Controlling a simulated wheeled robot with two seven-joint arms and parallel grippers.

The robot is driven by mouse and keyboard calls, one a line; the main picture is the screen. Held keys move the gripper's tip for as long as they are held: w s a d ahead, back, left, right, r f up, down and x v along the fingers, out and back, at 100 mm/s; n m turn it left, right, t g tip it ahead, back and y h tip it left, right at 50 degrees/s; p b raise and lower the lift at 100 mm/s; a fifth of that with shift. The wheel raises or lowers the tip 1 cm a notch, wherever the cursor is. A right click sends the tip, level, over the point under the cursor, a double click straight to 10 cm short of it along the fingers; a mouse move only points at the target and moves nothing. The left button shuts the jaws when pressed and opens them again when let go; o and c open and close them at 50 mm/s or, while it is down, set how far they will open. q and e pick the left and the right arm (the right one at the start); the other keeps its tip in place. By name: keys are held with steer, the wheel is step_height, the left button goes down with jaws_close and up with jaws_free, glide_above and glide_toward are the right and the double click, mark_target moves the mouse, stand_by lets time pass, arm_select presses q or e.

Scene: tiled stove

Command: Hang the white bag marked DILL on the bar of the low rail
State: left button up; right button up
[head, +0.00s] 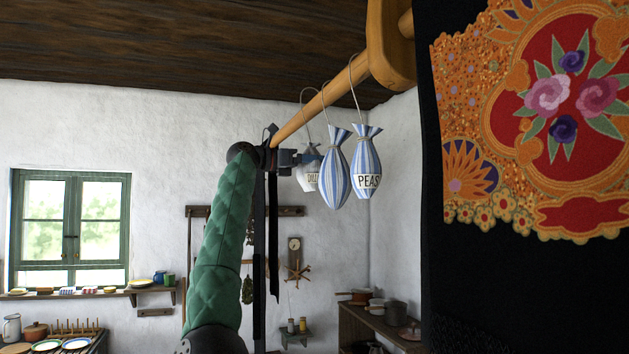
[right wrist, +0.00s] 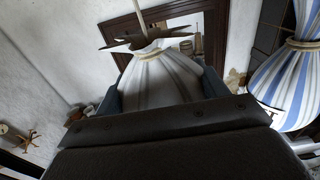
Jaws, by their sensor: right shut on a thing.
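The white bag marked DILL (head: 312,176) hangs neck up below a wooden bar (head: 325,98), left of the striped bags. Its cord rises to the bar and appears to loop over it. My right gripper (head: 293,158) is at its upper left side, partly hiding it. In the right wrist view the white bag (right wrist: 163,78) sits between the jaws, just below its tied neck, and the gripper is shut on it. A cord rises from the neck; its top is out of that view. I cannot tell whether this bar is the low rail. My left gripper is not in view.
A blue-striped bag (head: 335,168) and a striped PEAS bag (head: 367,170) hang close on the right. A wooden bracket (head: 391,45) holds the bar near an embroidered black cloth (head: 520,270). A dark peg rail (head: 293,211) is on the wall behind.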

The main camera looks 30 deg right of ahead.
steer(key=p+v, duration=0.1)
steer(key=v, duration=0.5)
stand_by(0.8)
steer(key=shift+a, duration=0.1)
steer(key=shift+w+a+f+p, duration=0.1)
steer(key=shift+w+a+f, duration=0.2)
steer(key=shift+a, duration=0.7)
steer(key=shift+w+a+f+p, duration=0.1)
steer(key=shift+w+a+f, duration=0.15)
steer(key=shift+a, duration=0.75)
steer(key=shift+w+a+f+p, duration=0.15)
steer(key=shift+a+f, duration=0.25)
steer(key=shift+a, duration=0.55)
steer(key=shift+d, duration=0.1)
